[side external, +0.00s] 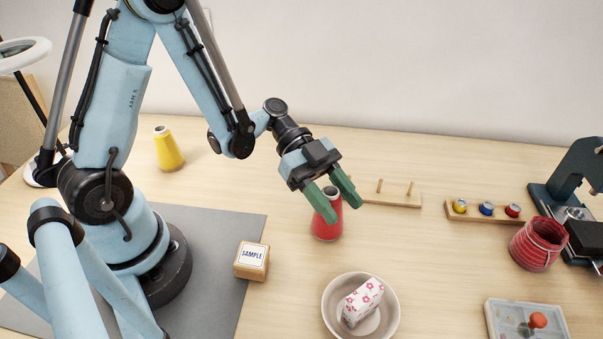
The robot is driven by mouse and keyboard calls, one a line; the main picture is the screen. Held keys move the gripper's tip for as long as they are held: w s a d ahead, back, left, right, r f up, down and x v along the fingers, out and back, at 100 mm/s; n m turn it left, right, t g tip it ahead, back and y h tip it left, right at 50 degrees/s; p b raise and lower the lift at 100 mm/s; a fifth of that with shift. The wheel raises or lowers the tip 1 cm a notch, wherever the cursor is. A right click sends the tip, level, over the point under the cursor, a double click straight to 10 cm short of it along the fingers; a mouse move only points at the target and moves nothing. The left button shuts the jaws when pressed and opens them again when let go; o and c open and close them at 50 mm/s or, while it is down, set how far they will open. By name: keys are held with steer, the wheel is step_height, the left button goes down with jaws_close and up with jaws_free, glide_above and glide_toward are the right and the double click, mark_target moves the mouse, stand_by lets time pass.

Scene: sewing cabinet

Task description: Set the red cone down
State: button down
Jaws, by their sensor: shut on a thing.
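The red cone (326,224) is upright, with its lower end at or just above the wooden table; I cannot tell whether it touches. My gripper (337,200) comes down over it from the upper left. Its two green fingers are shut on the upper part of the red cone, and they hide some of that part.
A wooden rack with pegs (392,197) lies close behind my gripper. A bowl (390,325) holding a flowered block (362,301) stands in front. A SAMPLE block (252,261) is to the left. A yellow cone (168,148) stands farther back. Bare table (440,265) lies to the right.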

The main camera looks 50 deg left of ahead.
steer(key=c, duration=0.5)
jaws_free()
steer(key=shift+r, duration=0.15)
steer(key=a+r+n+t+y, duration=0.2)
steer(key=a+n+y, duration=0.2)
steer(key=n, duration=0.2)
steer(key=s+a+r+n+t+y, duration=0.1)
steer(key=a+r+n+t+y, duration=0.1)
steer(key=a+n+y, duration=0.3)
steer(key=a+r+n+t+y, duration=0.3)
steer(key=a+n+y, duration=0.1)
steer(key=n, duration=0.3)
steer(key=shift+s+a, duration=0.15)
steer(key=shift+s, duration=0.25)
